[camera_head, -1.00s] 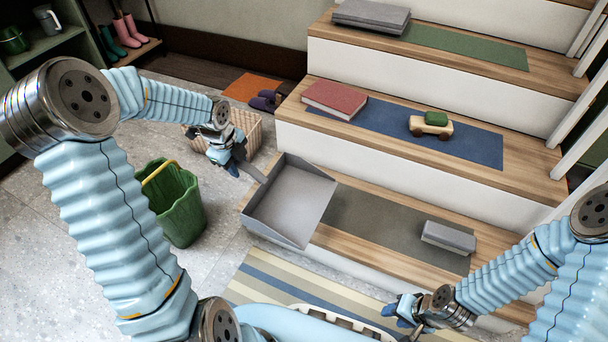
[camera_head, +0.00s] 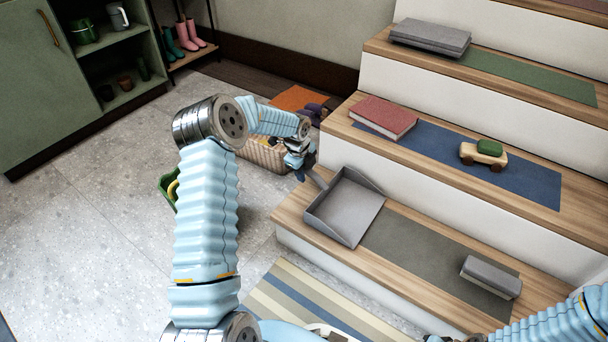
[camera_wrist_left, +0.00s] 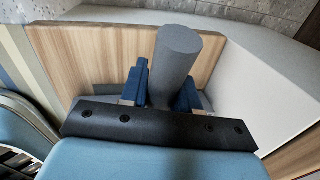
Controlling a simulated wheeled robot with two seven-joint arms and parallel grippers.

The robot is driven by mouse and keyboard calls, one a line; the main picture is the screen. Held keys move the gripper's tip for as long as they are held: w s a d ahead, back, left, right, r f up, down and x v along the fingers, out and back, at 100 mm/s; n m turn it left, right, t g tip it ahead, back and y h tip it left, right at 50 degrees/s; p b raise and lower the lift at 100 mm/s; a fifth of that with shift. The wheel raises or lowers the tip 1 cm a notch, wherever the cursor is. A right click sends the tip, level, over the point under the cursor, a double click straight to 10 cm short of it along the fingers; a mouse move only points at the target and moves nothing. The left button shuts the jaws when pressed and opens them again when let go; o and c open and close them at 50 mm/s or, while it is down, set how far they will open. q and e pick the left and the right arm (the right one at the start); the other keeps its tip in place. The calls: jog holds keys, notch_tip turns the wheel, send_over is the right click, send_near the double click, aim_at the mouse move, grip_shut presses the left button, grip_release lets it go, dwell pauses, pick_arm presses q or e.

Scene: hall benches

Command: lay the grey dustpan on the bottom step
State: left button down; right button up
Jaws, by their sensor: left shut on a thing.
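The grey dustpan (camera_head: 350,207) is at the left end of the bottom step (camera_head: 293,222), level and open side up. It looks to be on the wood or very close above it; contact cannot be told. My left gripper (camera_head: 303,170) is shut on its handle (camera_head: 317,180), beyond the step's left end.
A dark mat (camera_head: 420,252) and a grey block (camera_head: 490,276) lie on the bottom step, right of the dustpan. A red book (camera_head: 384,116) and toy car (camera_head: 483,153) are one step up. A wicker basket (camera_head: 262,156) stands behind my left arm, which mostly hides a green bucket (camera_head: 167,190).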

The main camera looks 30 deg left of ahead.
pick_arm(q)
jog(key=shift+f, duration=0.45)
jog(key=c, duration=0.8)
grip_release()
jog(key=p+v, duration=0.2)
jog(key=v, duration=1)
jog(key=shift+p, duration=0.3)
